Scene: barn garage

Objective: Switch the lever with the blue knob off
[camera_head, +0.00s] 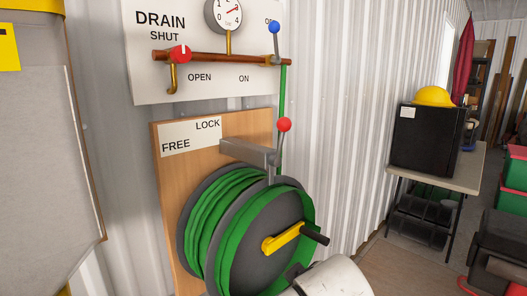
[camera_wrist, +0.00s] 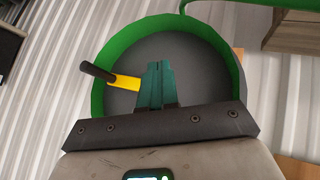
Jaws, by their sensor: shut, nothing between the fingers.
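The lever with the blue knob (camera_head: 274,27) is on the white sign panel (camera_head: 205,97), at the right end of the copper pipe (camera_head: 215,56). It stands upright, its knob beside a partly hidden label beginning "O"; the "ON" label is lower left of it. In the wrist view my gripper (camera_wrist: 157,68) has its teal fingers together and empty, in front of the grey disc of the hose reel (camera_wrist: 200,65). In the head view my pale arm is low at the reel's lower right, well below the lever; the fingertips cannot be made out there.
A red-knobbed lever (camera_head: 284,125) rises above the reel by the "LOCK" label. A red valve knob (camera_head: 180,54) and a gauge (camera_head: 229,14) share the panel. The reel's yellow crank (camera_head: 283,239) sticks out near my arm. A bench (camera_head: 455,165) stands right.

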